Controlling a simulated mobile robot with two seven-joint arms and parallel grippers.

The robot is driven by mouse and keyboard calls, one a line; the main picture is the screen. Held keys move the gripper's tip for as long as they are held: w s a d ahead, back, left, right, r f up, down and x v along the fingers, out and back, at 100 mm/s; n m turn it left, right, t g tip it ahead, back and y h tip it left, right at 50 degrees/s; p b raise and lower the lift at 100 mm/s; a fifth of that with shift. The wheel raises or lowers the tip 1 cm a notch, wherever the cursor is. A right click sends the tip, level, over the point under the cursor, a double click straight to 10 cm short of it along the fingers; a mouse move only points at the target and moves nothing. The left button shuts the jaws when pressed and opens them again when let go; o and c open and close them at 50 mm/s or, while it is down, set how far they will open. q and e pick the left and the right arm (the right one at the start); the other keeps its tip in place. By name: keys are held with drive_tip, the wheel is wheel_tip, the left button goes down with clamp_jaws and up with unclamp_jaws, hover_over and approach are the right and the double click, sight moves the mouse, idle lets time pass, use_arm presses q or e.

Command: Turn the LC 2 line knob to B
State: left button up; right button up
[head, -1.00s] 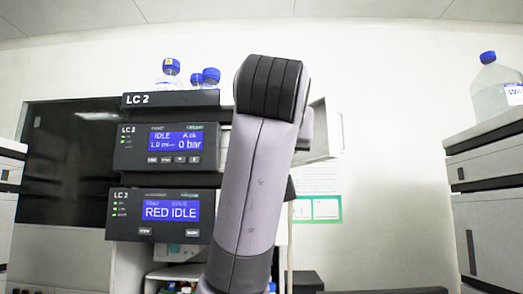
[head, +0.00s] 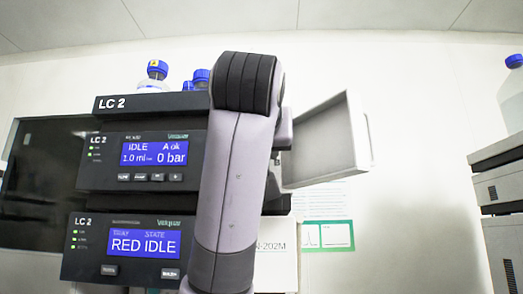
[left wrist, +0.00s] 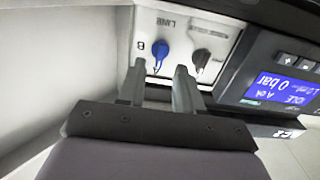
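In the left wrist view, a pale panel (left wrist: 190,20) carries a blue knob (left wrist: 161,48) with a narrow pointer. Upside-down lettering reading like "LINE" is above it and a letter B is to its left. A dark knob (left wrist: 201,57) is to its right. My left gripper (left wrist: 158,82) is open, with one fingertip below left and one below right of the blue knob. I see no contact with it. In the head view, the LC 2 stack (head: 150,103) is partly covered by my arm, which hides the knobs. My right gripper is not in view.
Two display modules (head: 150,160) and (head: 135,246) face me on the LC 2 stack. Blue-capped bottles (head: 155,78) stand on top. A white, open-sided box-like part (head: 325,140) juts out right of my arm. Another instrument stack (head: 500,190) stands at the right edge.

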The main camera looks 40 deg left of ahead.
use_arm(q)
drive_tip(key=shift+p+x, duration=0.45)
drive_tip(key=shift+x, duration=1.35)
drive_tip(key=shift+c, duration=0.3)
clamp_jaws()
